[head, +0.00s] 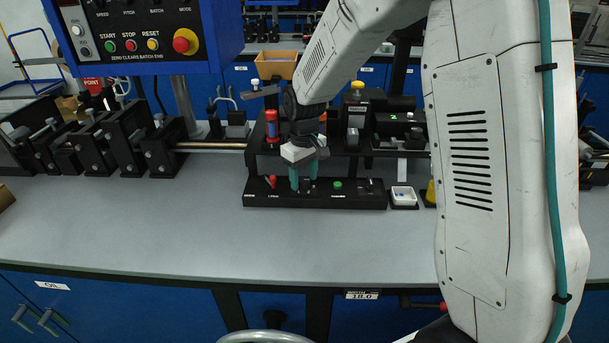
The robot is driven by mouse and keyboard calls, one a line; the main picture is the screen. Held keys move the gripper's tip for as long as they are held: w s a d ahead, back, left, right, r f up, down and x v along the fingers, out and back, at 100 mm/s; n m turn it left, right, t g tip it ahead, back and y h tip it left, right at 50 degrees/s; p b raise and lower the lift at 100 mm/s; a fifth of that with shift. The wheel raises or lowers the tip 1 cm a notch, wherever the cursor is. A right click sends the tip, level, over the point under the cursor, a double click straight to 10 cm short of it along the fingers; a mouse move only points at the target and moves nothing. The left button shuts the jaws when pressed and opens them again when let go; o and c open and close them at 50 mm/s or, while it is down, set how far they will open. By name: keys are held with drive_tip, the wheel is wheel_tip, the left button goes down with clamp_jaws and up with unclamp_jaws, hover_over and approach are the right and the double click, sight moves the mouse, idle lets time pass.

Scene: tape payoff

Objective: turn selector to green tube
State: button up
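A black stand (317,199) sits on the grey bench with small white labels along its front. A red pointed piece (271,182) is at the left of its base and a round green piece (337,184) is right of centre. I cannot tell which part is the selector. A red tube (271,126) stands upright at the stand's upper left; I cannot make out a green tube. My gripper (303,182) points down over the base, between the red and green pieces. Its teal fingers look slightly apart. Whether anything is between them is hidden.
A control panel (140,35) with coloured buttons hangs at upper left. Black clamp blocks (125,140) line the bench at left. The bench front (200,235) is clear. My arm hides much of the right side.

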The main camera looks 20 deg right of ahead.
drive_tip(key=c, duration=0.9)
drive_tip(key=shift+o, duration=0.2)
drive_tip(key=shift+m, duration=0.4)
drive_tip(key=m, duration=0.5)
drive_tip(key=shift+m, duration=0.3)
drive_tip(key=m, duration=0.5)
drive_tip(key=shift+m, duration=0.4)
drive_tip(key=o, duration=1)
drive_tip(key=shift+c, duration=0.2)
